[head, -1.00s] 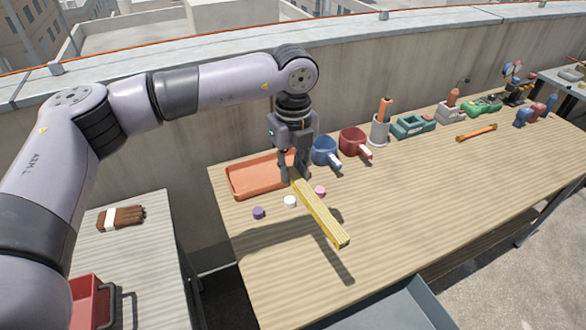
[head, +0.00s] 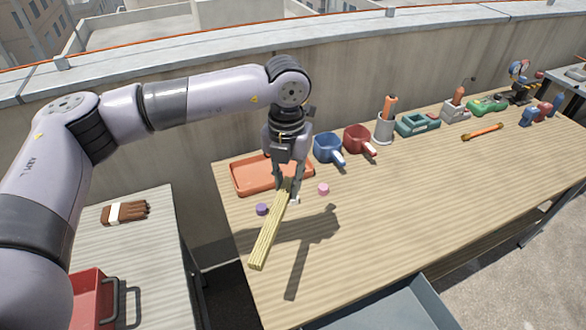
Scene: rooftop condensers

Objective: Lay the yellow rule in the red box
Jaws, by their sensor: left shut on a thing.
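The yellow rule (head: 267,235) is a long folded bar. My left gripper (head: 287,188) is shut on its far end and holds it above the wooden table, in front of the orange tray. The rule points toward the near left, and its shadow lies on the table to the right. The red box (head: 92,299) is at the lower left on the grey side table, partly hidden by my left arm and cut off by the picture edge. It has a dark handle on its right side. My right gripper is out of view.
The orange tray (head: 248,178) lies behind the rule. Purple (head: 262,209) and pink (head: 323,189) discs lie near it. Blue (head: 327,147) and red (head: 357,139) mugs stand at the back. A brown bundle (head: 124,212) lies on the side table. A gap separates the tables.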

